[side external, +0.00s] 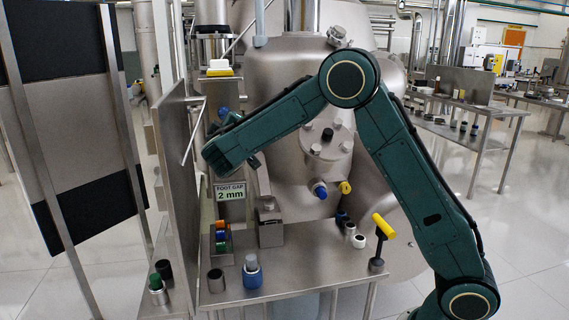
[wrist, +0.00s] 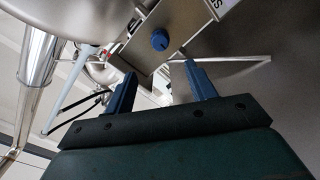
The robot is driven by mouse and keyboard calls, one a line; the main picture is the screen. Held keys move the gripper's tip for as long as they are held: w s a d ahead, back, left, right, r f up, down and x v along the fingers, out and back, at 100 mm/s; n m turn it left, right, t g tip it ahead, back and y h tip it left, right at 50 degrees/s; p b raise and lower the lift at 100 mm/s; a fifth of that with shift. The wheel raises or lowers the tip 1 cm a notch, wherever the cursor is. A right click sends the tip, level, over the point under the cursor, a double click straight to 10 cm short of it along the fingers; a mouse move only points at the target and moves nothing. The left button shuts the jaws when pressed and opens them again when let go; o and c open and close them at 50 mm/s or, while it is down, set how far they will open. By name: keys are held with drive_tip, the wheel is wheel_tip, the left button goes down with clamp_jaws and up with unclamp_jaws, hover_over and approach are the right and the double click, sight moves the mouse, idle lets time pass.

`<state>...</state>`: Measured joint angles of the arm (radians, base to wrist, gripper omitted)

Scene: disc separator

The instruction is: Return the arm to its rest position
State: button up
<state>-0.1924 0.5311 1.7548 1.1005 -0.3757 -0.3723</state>
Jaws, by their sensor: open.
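My gripper (wrist: 160,90) is open in the wrist view, its two blue fingers spread apart with nothing between them. Beyond the fingers is a metal plate with a blue knob (wrist: 160,40). In the side view my green arm arches over the bench from the right, and its end is at the left in front of the steel separator (side external: 280,90). There the fingers are mostly hidden behind the wrist. A white sign (side external: 229,191) reading "FOOT GAP 2 mm" stands just below the wrist.
The steel bench (side external: 310,265) carries a blue-based cylinder (side external: 252,275), a small rack of coloured parts (side external: 221,238) and a yellow T-handle (side external: 383,226). An upright metal panel (side external: 178,195) stands close left of the wrist. The bench's front middle is clear.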

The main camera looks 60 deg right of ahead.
drive_tip(key=s+m+g+y, duration=0.4)
drive_tip(key=s+y, duration=0.2)
drive_tip(key=s, duration=0.9)
drive_tip(key=s+a+f+g+y, duration=0.1)
drive_tip(key=s+a+f+y, duration=0.1)
drive_tip(key=s, duration=0.6)
drive_tip(key=s+a+f+n+g+y, duration=0.1)
drive_tip(key=s+a+y, duration=0.1)
drive_tip(key=s+a, duration=0.3)
drive_tip(key=s+a+f+g+y, duration=0.1)
drive_tip(key=s+a, duration=0.3)
drive_tip(key=s, duration=0.8)
drive_tip(key=shift+s+f+n+y, duration=0.3)
drive_tip(key=shift+s+f+y, duration=0.1)
drive_tip(key=shift+f+y, duration=0.5)
